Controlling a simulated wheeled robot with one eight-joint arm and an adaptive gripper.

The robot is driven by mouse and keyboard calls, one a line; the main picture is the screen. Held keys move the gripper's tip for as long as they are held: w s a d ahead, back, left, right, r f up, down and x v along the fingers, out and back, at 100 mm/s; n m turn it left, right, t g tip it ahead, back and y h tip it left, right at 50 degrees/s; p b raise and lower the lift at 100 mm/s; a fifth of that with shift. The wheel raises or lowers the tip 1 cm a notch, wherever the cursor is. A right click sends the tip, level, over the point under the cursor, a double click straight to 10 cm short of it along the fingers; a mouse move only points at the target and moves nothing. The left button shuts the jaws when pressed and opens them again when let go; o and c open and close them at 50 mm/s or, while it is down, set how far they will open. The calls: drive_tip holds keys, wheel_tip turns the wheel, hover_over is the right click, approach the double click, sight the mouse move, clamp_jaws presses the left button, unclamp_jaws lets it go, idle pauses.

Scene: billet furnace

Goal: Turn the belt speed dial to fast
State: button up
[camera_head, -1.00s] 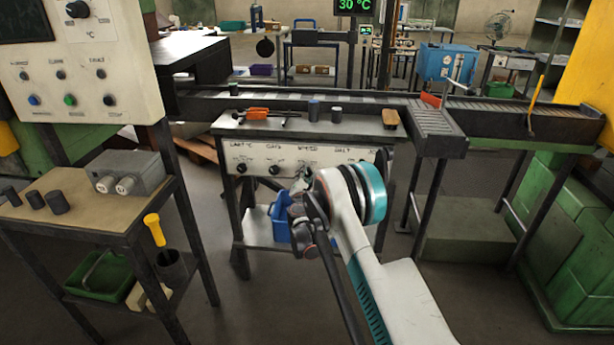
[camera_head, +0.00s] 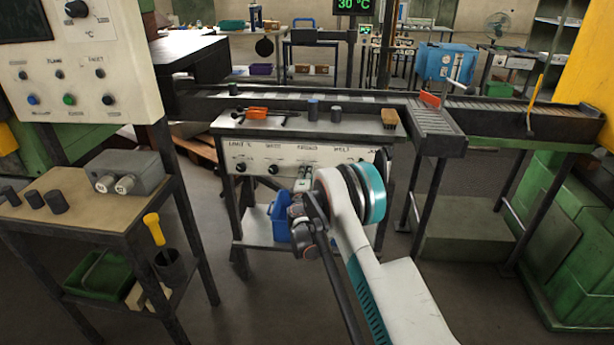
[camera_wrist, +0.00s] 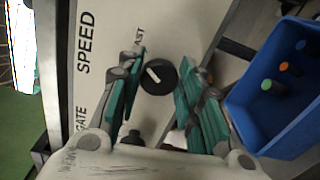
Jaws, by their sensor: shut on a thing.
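The belt speed dial (camera_wrist: 158,76) is a round black knob with a white pointer mark, on a pale panel (camera_wrist: 95,20). The wrist view shows SPEED lettering beside it and a label reading "AST", its first letter hidden, near the left finger. My gripper (camera_wrist: 160,85) has its teal-padded fingers on either side of the dial and is shut on it. The white mark points toward the upper left of the wrist picture, roughly to the label side. In the head view my gripper (camera_head: 304,178) is at the panel front (camera_head: 250,155) and hides the dial.
Other black knobs (camera_head: 241,168) sit along the panel to the left. A blue bin (camera_wrist: 285,95) with several coloured-ended items is below the panel. The bench top (camera_head: 290,126) holds an orange-handled tool, dark cylinders and a brown block. A table with cylinders (camera_head: 55,202) stands at left.

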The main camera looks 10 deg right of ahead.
idle(0.4)
drive_tip(key=o, duration=1.1)
drive_tip(key=shift+c, duration=0.2)
drive_tip(key=v, duration=1.2)
